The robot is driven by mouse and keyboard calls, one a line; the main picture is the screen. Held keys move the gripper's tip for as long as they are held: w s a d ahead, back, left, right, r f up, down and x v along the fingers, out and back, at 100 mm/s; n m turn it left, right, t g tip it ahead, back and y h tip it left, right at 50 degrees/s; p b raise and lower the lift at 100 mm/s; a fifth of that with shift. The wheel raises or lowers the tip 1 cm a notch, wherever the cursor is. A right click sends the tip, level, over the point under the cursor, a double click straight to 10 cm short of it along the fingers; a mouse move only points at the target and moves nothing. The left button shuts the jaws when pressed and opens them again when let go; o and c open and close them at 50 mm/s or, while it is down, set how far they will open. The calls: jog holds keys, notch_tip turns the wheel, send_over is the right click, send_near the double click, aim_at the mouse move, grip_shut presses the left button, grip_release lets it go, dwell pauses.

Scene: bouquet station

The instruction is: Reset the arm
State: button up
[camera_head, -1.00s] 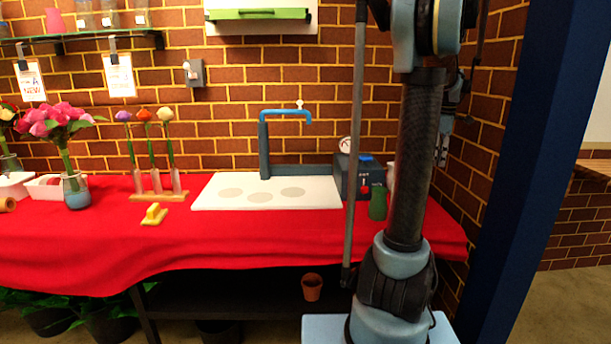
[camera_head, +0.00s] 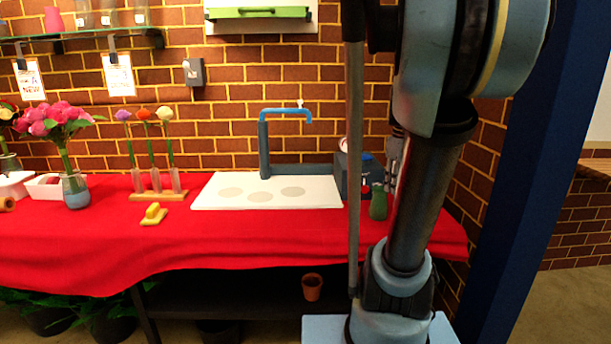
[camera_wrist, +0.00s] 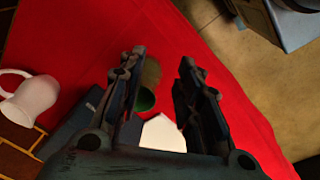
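My gripper (camera_wrist: 162,68) is open and empty in the wrist view, with two dark fingers apart above the red-covered table (camera_wrist: 195,45). In the head view my arm stands at the right. The gripper's end (camera_head: 393,158) shows small and partly hidden behind my arm, near the right end of the table, so its fingers are hard to make out there. A green bottle-like thing (camera_head: 378,203) stands by a dark box (camera_head: 354,178); green also shows between the fingers in the wrist view (camera_wrist: 145,99).
A white board (camera_head: 265,192) with round spots lies mid-table under a blue tap-like fixture (camera_head: 285,113). Three flowers stand in a wooden rack (camera_head: 158,196), beside a yellow object (camera_head: 153,214). A pink bouquet vase (camera_head: 76,190) stands left. A white jug (camera_wrist: 33,98) is near my gripper.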

jog(key=s+a+f+m+t, duration=0.1)
jog(key=s+a+f+m, duration=0.6)
jog(key=s+f, duration=0.7)
jog(key=shift+s+a, duration=0.55)
jog(key=shift+a, duration=0.5)
